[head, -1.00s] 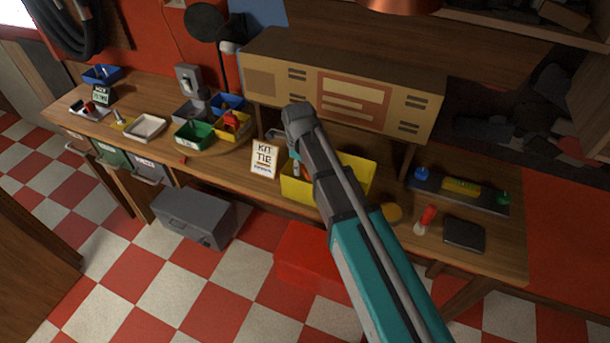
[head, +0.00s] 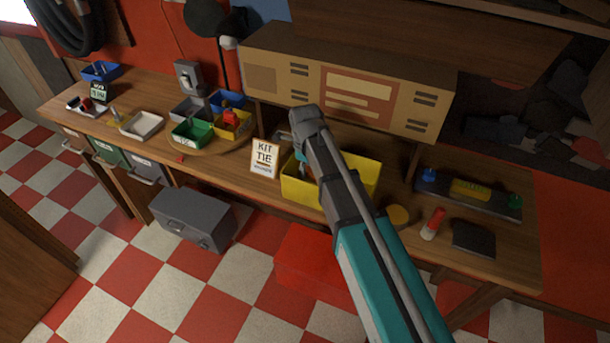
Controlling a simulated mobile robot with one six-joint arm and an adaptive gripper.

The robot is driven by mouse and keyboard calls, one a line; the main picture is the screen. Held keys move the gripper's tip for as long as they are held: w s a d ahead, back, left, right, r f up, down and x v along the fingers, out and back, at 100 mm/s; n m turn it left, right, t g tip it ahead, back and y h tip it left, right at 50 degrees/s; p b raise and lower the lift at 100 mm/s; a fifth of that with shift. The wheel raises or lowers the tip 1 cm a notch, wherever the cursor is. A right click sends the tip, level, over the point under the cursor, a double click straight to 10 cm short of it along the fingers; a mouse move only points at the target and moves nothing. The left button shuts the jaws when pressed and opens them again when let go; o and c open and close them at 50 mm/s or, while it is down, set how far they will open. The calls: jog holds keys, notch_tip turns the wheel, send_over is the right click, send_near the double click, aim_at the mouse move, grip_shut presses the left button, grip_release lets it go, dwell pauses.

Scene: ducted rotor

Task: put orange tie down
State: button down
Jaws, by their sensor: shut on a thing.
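My arm reaches over the workbench, and its end hangs above the left part of a yellow bin (head: 305,190). My gripper (head: 301,178) shows only in part beside my wrist, at the bin's left inner side. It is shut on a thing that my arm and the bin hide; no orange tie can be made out. A white card reading "KIT TIE" (head: 264,158) stands upright just left of the bin.
A long tan box (head: 345,85) stands behind the bin. Green (head: 190,133), blue and white trays lie to the left. A red-and-white cylinder (head: 433,224) and dark pad (head: 474,239) lie to the right. A red box (head: 305,262) is on the floor below.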

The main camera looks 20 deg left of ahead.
jog(key=shift+w+f+b, duration=0.2)
jog(key=shift+f+b, duration=0.1)
jog(key=shift+f, duration=0.15)
jog(key=shift+w+f+b, duration=0.15)
jog(key=shift+f+b, duration=0.6)
jog(key=shift+f, duration=0.05)
jog(key=shift+f+b, duration=0.7)
jog(key=shift+b, duration=0.05)
jog(key=shift+f+b, duration=0.6)
jog(key=shift+c, duration=2.1)
grip_release()
jog(key=shift+r, duration=0.2)
notch_tip(320, 180, up, 13)
jog(key=p, duration=1.3)
